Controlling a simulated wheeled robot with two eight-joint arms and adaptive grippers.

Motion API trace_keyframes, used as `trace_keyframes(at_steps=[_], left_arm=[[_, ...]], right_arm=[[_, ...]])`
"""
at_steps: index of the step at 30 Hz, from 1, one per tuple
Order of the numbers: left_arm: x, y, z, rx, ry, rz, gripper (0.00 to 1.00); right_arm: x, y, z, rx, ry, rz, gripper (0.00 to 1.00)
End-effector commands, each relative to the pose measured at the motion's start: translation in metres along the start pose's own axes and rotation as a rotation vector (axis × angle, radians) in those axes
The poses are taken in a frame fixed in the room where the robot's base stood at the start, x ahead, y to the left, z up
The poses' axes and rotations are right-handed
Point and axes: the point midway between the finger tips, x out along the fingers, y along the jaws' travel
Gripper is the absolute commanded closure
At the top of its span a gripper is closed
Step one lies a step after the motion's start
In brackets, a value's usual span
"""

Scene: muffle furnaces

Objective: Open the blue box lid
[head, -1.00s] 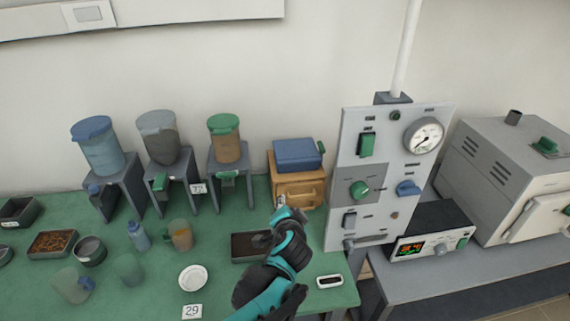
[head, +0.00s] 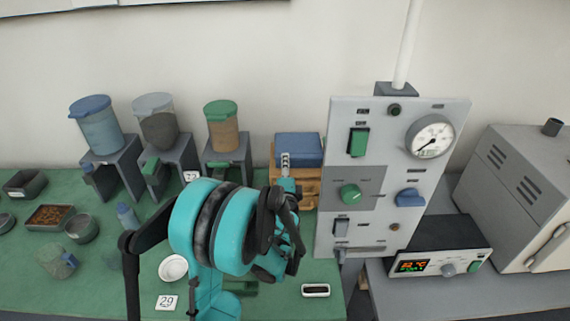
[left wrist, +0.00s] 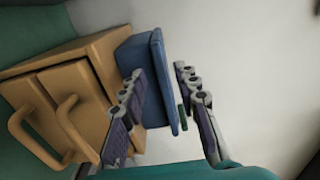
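The blue box (head: 299,147) sits on top of a small wooden drawer cabinet (head: 311,188), and its lid looks shut. In the left wrist view the box appears turned sideways, with its lid (left wrist: 159,80) as a slab on the right and a small green part (left wrist: 183,117) at its edge. My left gripper (head: 287,163) is in front of the box in the head view. In the left wrist view the gripper (left wrist: 159,70) is open, with the lid edge showing between its fingers. I cannot tell whether a finger touches it. My right gripper is not in view.
A grey control panel (head: 386,135) with a gauge stands close right of the box. Lidded jars on stands, including a green-lidded one (head: 222,125), are to the left. Dishes and a white plate (head: 173,268) lie on the green table.

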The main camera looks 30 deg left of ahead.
Motion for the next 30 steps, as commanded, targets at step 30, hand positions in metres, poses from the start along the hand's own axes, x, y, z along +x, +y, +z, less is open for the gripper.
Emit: trace_keyframes(at_steps=[30], left_arm=[[0.019, -0.006, 0.0, -0.003, 0.0, 0.019, 1.0]], right_arm=[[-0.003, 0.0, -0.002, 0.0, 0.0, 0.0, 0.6]])
